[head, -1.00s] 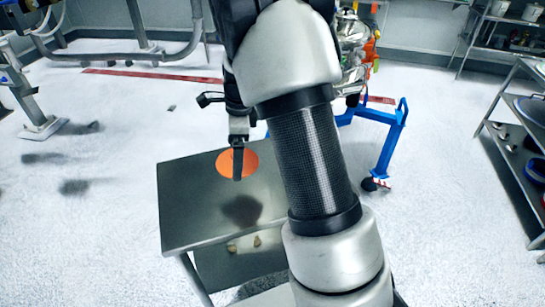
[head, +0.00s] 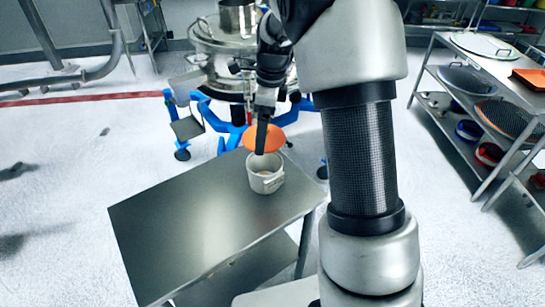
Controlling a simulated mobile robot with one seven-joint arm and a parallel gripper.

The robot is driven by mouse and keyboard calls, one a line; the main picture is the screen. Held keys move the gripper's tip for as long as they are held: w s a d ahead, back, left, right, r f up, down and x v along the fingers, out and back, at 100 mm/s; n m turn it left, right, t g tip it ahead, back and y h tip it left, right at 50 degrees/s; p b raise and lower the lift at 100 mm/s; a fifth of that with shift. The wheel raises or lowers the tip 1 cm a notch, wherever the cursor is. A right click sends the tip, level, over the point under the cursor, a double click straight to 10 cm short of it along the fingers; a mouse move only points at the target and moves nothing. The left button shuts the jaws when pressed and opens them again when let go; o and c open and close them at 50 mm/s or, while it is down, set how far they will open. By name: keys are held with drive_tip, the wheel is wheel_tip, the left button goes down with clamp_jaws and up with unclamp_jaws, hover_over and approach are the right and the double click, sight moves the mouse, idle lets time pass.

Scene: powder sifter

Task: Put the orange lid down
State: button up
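The orange lid (head: 276,139) is a flat round disc at my gripper (head: 262,146). The dark fingers cross the front of the lid and appear shut on it; the exact contact is too small to see. In the picture the lid overlaps the area just above and behind a small light-grey container (head: 267,186). The container stands upright with its top open, near the far right corner of the metal table (head: 190,215). The lid seems held above or just behind the container's rim; I cannot tell the gap.
The left and near part of the tabletop is clear. A steel sifter machine (head: 222,52) on a blue wheeled frame (head: 180,148) stands behind the table. A metal shelf rack (head: 447,92) with sieves and trays stands at the right. My arm hides the area right of the table.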

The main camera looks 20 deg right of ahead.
wheel_tip(320, 180, down, 9)
drive_tip(key=shift+r, duration=0.15)
idle(0.4)
